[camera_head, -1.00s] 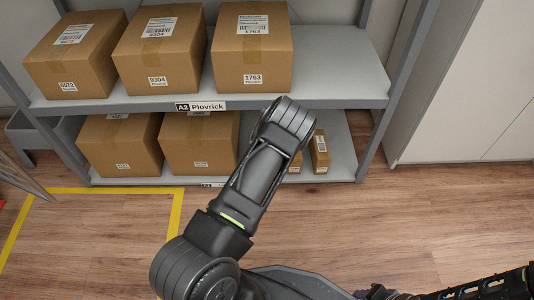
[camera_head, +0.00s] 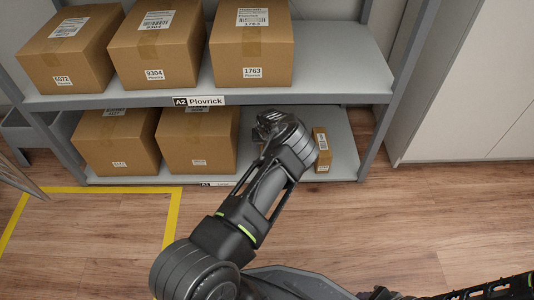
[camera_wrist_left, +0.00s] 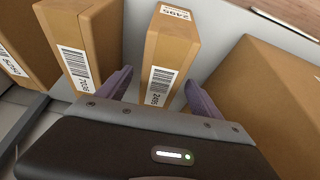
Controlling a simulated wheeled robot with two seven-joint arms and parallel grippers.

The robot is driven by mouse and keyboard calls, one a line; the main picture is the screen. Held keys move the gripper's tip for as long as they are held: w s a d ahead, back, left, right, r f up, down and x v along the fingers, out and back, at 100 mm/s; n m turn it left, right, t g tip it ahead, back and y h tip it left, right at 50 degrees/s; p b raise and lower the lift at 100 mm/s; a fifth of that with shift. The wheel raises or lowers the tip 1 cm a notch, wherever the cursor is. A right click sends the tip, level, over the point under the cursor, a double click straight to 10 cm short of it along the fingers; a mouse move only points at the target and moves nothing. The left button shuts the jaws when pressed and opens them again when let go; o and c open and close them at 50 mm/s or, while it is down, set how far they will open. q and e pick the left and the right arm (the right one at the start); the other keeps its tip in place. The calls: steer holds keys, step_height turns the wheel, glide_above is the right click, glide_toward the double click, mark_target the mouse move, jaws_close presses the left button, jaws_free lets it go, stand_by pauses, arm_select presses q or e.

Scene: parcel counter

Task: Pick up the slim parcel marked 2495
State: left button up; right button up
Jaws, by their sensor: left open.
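The slim parcel marked 2495 (camera_wrist_left: 173,50) stands upright in the left wrist view, a narrow brown box with white labels on its top and on the side facing me. My left gripper (camera_wrist_left: 158,92) is open, with one finger to each side of this parcel in the picture. I cannot tell whether either finger touches it. In the head view my left arm reaches into the lower shelf, and its wrist hides the gripper and this parcel.
Another slim labelled parcel (camera_wrist_left: 82,45) stands just left in the wrist view, and a large carton (camera_wrist_left: 265,85) stands close on the right. In the head view, the upper shelf (camera_head: 340,75) with several cartons overhangs the lower shelf (camera_head: 343,158).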

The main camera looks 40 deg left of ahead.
arm_select(q)
steer(key=b+x, duration=0.1)
steer(key=x, duration=0.2)
steer(key=shift+a+f, duration=0.1)
steer(key=shift+f, duration=0.15)
steer(key=shift+r, duration=0.1)
steer(key=shift+c, duration=0.4)
steer(key=shift+w, duration=0.1)
jaws_close()
stand_by(0.4)
